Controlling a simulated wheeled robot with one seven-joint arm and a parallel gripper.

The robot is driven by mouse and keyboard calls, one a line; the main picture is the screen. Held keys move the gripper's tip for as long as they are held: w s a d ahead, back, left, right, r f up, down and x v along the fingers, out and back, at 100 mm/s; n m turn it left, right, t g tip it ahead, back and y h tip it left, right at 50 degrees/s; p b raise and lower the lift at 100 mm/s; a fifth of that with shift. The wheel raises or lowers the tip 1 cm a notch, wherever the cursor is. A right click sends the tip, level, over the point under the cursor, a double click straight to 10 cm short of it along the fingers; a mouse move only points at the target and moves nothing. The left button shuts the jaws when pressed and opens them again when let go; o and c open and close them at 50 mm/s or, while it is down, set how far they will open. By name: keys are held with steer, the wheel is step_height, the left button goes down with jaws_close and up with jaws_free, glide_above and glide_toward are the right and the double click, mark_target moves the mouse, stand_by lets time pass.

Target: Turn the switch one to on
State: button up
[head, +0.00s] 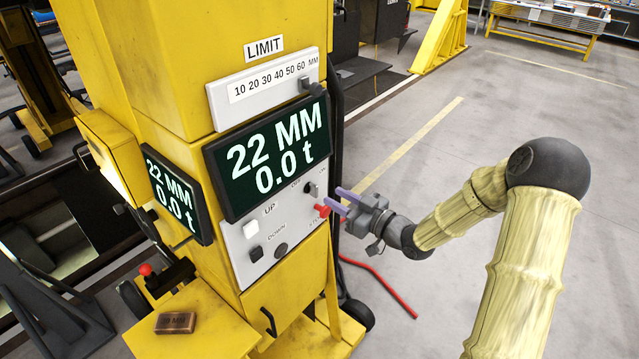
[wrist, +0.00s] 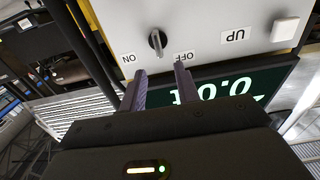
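The switch (head: 312,188) is a small dark rotary knob on the grey control panel of the yellow column. In the wrist view the knob (wrist: 157,42) stands roughly upright in the picture, between the upside-down ON label (wrist: 128,59) on the left and OFF label (wrist: 184,57) on the right. Which label it is set to is not clear. My gripper (head: 338,201) is at the right edge of the panel, with its purple fingers pointing toward it. In the wrist view the fingers (wrist: 161,72) are apart and empty, and the knob lies beyond the gap between them, apparently untouched.
A red button (head: 322,210) sits just below the switch, close to my fingers. The white UP button (head: 251,229) and dark DOWN button (head: 256,254) are to the left. A display (head: 270,155) reads 22 MM, 0.0 t. A brown block (head: 176,322) lies on the yellow ledge.

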mark_target(318, 188)
steer(key=p+x, duration=0.2)
steer(key=x, duration=0.4)
steer(key=shift+w+a, duration=0.15)
steer(key=shift+a, duration=0.1)
steer(key=shift+c, duration=0.4)
jaws_close()
